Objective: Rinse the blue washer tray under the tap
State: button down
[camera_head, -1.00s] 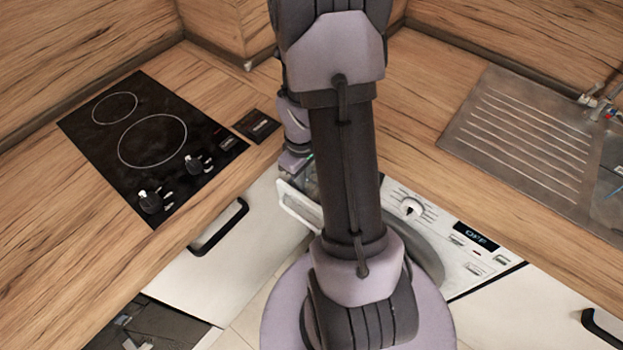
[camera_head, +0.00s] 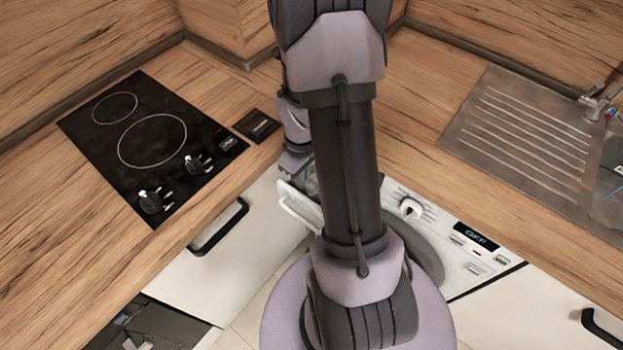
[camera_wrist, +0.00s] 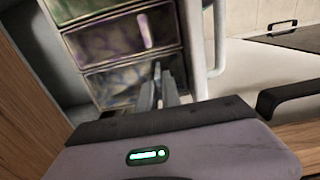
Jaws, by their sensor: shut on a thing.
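The tap (camera_head: 603,98) stands at the right edge, by the sink (camera_head: 610,165), which is cut off by the frame.
The washing machine (camera_head: 455,245) is under the corner counter, its display reading OFF. A ribbed drainboard (camera_head: 520,140) lies left of the sink. A black hob (camera_head: 150,145) is on the left counter. Cabinet handles (camera_head: 220,228) jut out on both sides.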

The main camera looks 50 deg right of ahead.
jog(key=shift+r, duration=0.15)
jog(key=shift+r+p, duration=2.15)
jog(key=shift+r, duration=0.35)
jog(key=a+r+p, duration=0.3)
jog(key=a+r, duration=0.1)
jog(key=r, duration=0.1)
jog(key=shift+s, duration=0.15)
